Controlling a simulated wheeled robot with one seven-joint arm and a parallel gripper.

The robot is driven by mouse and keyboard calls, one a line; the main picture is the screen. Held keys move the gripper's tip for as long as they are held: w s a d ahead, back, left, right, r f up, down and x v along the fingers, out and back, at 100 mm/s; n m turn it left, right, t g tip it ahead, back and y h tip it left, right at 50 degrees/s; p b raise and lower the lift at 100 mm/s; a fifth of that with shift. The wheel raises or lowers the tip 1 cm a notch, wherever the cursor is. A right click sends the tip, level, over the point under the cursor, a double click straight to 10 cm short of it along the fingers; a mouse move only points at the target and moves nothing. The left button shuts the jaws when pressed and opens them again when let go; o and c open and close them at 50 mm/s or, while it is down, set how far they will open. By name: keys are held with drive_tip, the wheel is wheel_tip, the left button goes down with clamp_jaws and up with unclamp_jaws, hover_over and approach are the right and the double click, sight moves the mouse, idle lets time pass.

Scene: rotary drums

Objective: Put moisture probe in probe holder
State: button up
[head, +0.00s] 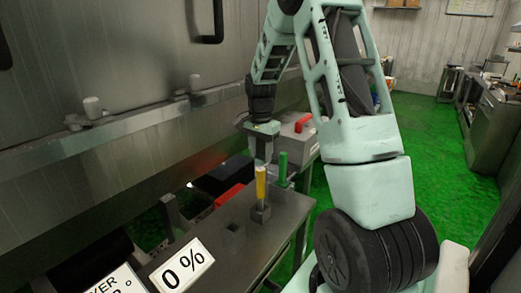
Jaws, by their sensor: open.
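A stick with a yellow handle (261,182) stands upright in a small grey block (261,213) on the metal table (225,250). A similar green-handled stick (283,166) stands just behind it to the right. No label shows which one is the moisture probe, or which block is its holder. My gripper (263,161) points down at the top of the yellow handle. It is open, and I cannot tell whether its fingers are around the handle or just above it.
A "0 %" display (181,266) sits at the table's near end. A red item (228,195) lies along the table's left side. A grey box with a red handle (297,133) is behind. A large steel drum housing (120,70) stands close on the left. Green floor (430,130) is clear at right.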

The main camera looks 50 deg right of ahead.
drive_tip(key=shift+r, duration=1.3)
drive_tip(key=shift+w+a, duration=0.1)
drive_tip(key=shift+a, duration=0.15)
drive_tip(key=s+a+r+n, duration=0.15)
drive_tip(key=a+n, duration=0.45)
drive_tip(key=a, duration=0.9)
drive_tip(key=s+a+r+n, duration=0.15)
drive_tip(key=a+n, duration=0.45)
drive_tip(key=a, duration=0.9)
drive_tip(key=s+a+f+n, duration=0.1)
drive_tip(key=s+a+n, duration=0.5)
drive_tip(key=s, duration=0.4)
drive_tip(key=s+a+f+n, duration=0.1)
drive_tip(key=s+a+n, duration=0.6)
drive_tip(key=s, duration=0.3)
drive_tip(key=shift+a+f+y, duration=0.15)
drive_tip(key=shift+a+y, duration=0.15)
drive_tip(key=shift+a, duration=0.05)
